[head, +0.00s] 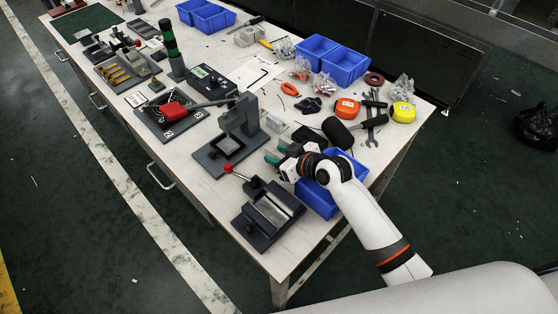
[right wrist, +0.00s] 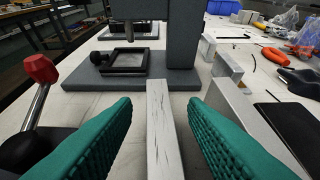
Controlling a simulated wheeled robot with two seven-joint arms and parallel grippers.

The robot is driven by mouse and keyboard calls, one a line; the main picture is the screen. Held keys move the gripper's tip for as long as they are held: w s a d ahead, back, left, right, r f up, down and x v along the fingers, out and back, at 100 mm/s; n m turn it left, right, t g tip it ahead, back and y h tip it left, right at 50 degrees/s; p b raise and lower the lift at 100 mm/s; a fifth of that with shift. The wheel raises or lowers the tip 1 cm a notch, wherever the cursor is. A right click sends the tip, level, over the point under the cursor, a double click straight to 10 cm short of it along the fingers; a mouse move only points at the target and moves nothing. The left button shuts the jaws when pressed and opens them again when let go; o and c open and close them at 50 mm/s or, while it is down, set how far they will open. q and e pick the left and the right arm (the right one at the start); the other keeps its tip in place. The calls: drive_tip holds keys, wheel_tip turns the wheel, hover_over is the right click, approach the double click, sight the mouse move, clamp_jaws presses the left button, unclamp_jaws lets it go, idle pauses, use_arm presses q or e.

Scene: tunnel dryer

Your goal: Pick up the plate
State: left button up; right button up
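In the right wrist view a narrow light grey plate (right wrist: 165,130), seen edge-on with dark scratches, stands between the two green fingers of my right gripper (right wrist: 163,128). Gaps show on both sides of it, so the fingers are open and do not touch it. In the head view my right gripper (head: 277,152) is low over the table, between a dark grey press fixture (head: 238,125) and a blue bin (head: 318,197). I cannot make out the plate clearly there. My left gripper is not in view.
A light grey angled piece (right wrist: 232,108) stands close to the right finger. A red-knobbed lever (right wrist: 40,72) rises on the left; its clamp fixture (head: 270,212) sits at the table's near end. A black mallet (head: 338,131) lies right of the gripper.

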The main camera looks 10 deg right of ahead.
clamp_jaws()
